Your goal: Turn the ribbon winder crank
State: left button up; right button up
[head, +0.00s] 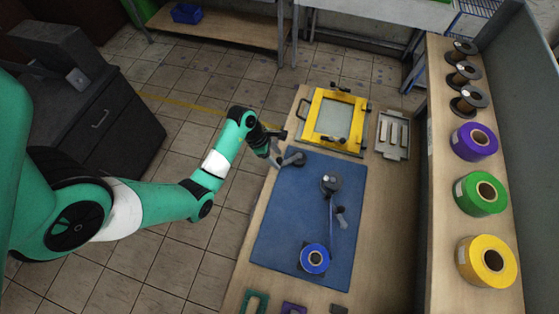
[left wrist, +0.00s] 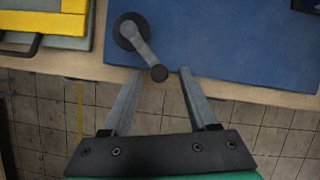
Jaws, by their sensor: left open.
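The ribbon winder crank (head: 297,158) is dark grey and sits near the far left corner of the blue mat. In the left wrist view, its round hub (left wrist: 129,31) lies on the mat, and its arm runs to a small dark knob (left wrist: 160,73) at the mat's edge. My left gripper (head: 277,149) is open beside the crank. In the left wrist view, the knob shows between the open fingertips (left wrist: 159,73); I cannot tell whether either finger touches it. A spool post (head: 331,182) and a blue ribbon roll (head: 314,258) stand on the mat. My right gripper is not in view.
A yellow print frame (head: 314,104) stands behind the blue mat (head: 287,205), with a grey tray (head: 393,134) to its right. A shelf (head: 440,200) along the right holds several ribbon rolls and spools. Small coloured pieces lie at the table's near edge. The mat's left part is clear.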

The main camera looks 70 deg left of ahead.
aim_at(278, 159)
pick_arm(q)
jog(key=shift+b+x, duration=0.3)
jog(key=shift+x, duration=1.25)
grip_shut()
